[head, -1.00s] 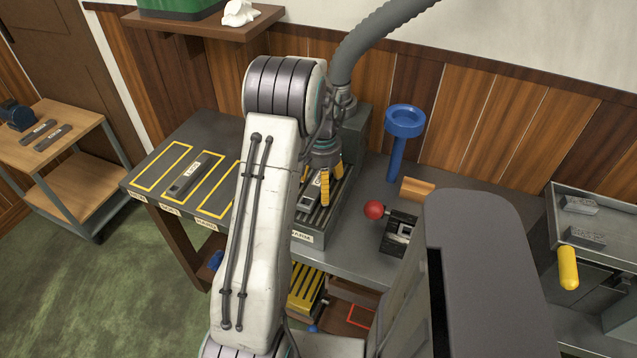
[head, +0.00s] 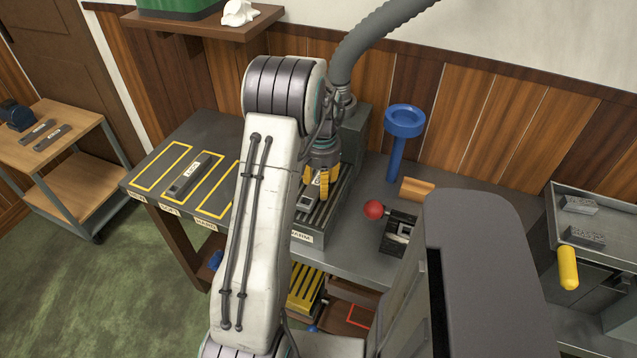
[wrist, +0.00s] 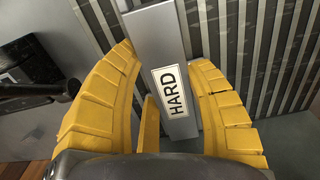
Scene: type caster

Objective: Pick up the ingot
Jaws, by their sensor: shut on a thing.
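The ingot (wrist: 158,42), a grey bar with a white label reading HARD, lies between the yellow fingers of my gripper (wrist: 165,62) in the wrist view. My gripper is shut on it, with a finger along each side. In the head view, my gripper (head: 317,178) is low over the slatted dark rack on the bench, and only a small pale bit of the ingot shows between the fingers. My arm hides part of the rack. In the wrist view, the dark and light slats (wrist: 265,40) are close beside the ingot.
Another labelled bar (head: 184,180) lies in a yellow-outlined area at the bench's left. A blue funnel-topped stand (head: 397,150) and a red-knobbed device (head: 374,209) stand to the right. A wooden cart (head: 75,150) with two bars is far left.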

